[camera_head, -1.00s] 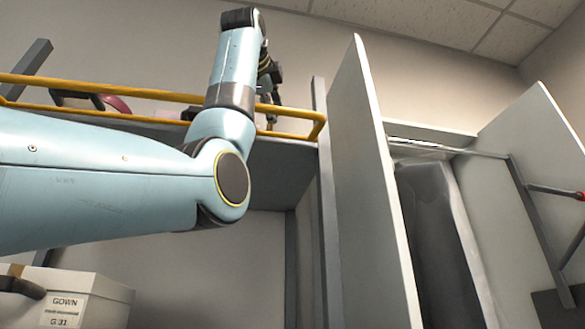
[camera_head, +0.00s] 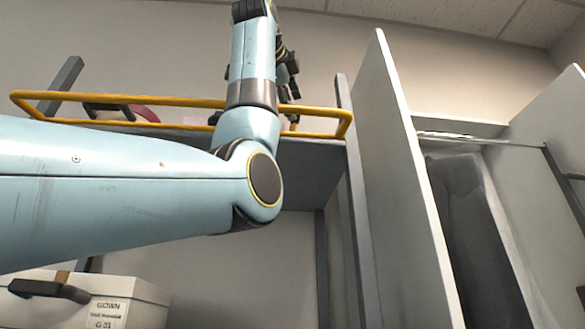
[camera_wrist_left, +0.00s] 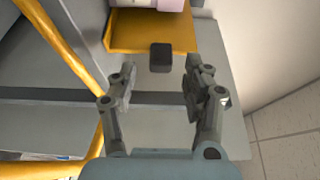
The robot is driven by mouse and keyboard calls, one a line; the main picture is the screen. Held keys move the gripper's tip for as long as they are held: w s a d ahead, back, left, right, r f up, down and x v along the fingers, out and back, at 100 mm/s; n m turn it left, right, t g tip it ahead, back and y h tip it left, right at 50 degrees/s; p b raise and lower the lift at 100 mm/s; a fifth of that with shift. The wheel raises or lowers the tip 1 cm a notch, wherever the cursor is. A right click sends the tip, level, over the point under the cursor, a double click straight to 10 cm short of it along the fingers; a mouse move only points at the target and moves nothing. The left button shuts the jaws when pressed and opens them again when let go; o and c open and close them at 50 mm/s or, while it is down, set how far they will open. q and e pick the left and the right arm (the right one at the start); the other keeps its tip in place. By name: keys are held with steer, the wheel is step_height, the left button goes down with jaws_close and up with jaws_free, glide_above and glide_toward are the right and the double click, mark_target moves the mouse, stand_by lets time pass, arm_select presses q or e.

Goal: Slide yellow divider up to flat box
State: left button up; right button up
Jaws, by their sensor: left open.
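The yellow divider (camera_wrist_left: 150,32) shows at the top of the left wrist view as a yellow plate on the grey shelf board (camera_wrist_left: 150,125), with a dark grey block (camera_wrist_left: 160,57) at its near edge. My left gripper (camera_wrist_left: 160,75) is open, its fingers to either side of the block, with nothing visibly gripped. In the head view the left gripper (camera_head: 288,80) is above the railed shelf, partly hidden by my arm. A pale pink and white object (camera_wrist_left: 160,4) lies beyond the divider, cut off by the frame. I cannot make out the flat box. My right gripper is not in view.
A yellow guard rail (camera_head: 180,101) runs along the shelf front and shows beside the gripper (camera_wrist_left: 55,40). A dark and red object (camera_head: 130,111) sits on the shelf. A tall panel (camera_head: 400,180) stands right of the shelf. A white gown box (camera_head: 130,295) is low left.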

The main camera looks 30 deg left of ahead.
arm_select(q)
steer(key=v, duration=0.9)
steer(key=shift+s, duration=0.25)
steer(key=shift+w+a, duration=0.1)
